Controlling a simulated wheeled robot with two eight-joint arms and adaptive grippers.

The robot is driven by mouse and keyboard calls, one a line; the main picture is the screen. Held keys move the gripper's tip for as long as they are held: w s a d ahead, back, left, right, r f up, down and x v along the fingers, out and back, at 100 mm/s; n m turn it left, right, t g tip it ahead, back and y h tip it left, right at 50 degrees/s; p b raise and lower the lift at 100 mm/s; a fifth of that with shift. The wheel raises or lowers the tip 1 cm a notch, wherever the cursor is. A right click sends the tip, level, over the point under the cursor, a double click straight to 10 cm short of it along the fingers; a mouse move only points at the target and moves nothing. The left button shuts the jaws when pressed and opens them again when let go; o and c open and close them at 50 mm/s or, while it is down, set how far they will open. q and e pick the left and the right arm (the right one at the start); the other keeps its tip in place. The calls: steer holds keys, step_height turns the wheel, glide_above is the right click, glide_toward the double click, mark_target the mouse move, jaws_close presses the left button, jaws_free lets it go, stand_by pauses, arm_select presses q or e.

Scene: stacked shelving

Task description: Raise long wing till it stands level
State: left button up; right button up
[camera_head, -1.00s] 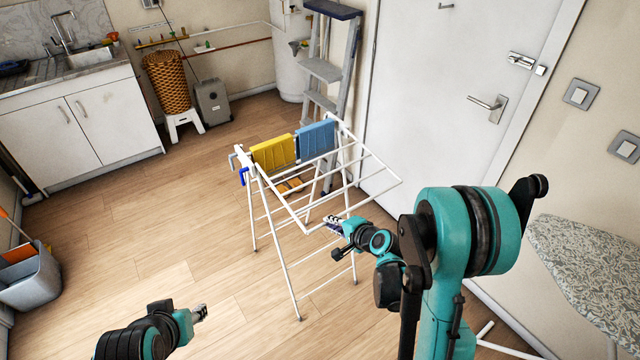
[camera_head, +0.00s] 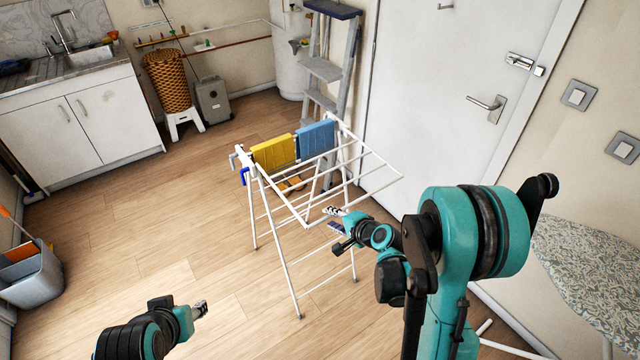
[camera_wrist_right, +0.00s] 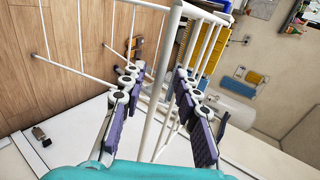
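The white drying rack (camera_head: 281,243) stands on the wood floor, with a yellow cloth (camera_head: 273,152) and a blue cloth (camera_head: 316,140) over its far part. Its long wing (camera_head: 357,202) extends towards the lower right; whether it is exactly level I cannot tell. My right gripper (camera_head: 335,212) is at the wing's outer rail, near its front corner. In the right wrist view, the right gripper (camera_wrist_right: 160,110) has its purple-padded fingers apart, with a white bar (camera_wrist_right: 163,75) running between them. My left gripper (camera_head: 201,309) is away from the rack at the lower left; its finger opening is too small to judge.
A white door (camera_head: 440,90) is close behind the wing. A stepladder (camera_head: 322,70) stands behind the rack, and an ironing board (camera_head: 590,265) is at the right. A grey bucket (camera_head: 35,280) is at the far left. The floor left of the rack is clear.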

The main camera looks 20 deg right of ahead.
steer(key=p+v, duration=0.2)
steer(key=v, duration=0.5)
stand_by(0.7)
stand_by(0.4)
steer(key=s+a+r+n+g+h+b, duration=0.1)
steer(key=s+a+r+n+g+h, duration=0.1)
steer(key=s+n, duration=0.5)
steer(key=s+a+r+n+g+h+b, duration=0.2)
steer(key=s+n, duration=0.5)
steer(key=s, duration=0.4)
steer(key=shift+r, duration=0.75)
steer(key=shift+s+a, duration=0.1)
steer(key=shift+s, duration=0.05)
stand_by(1.0)
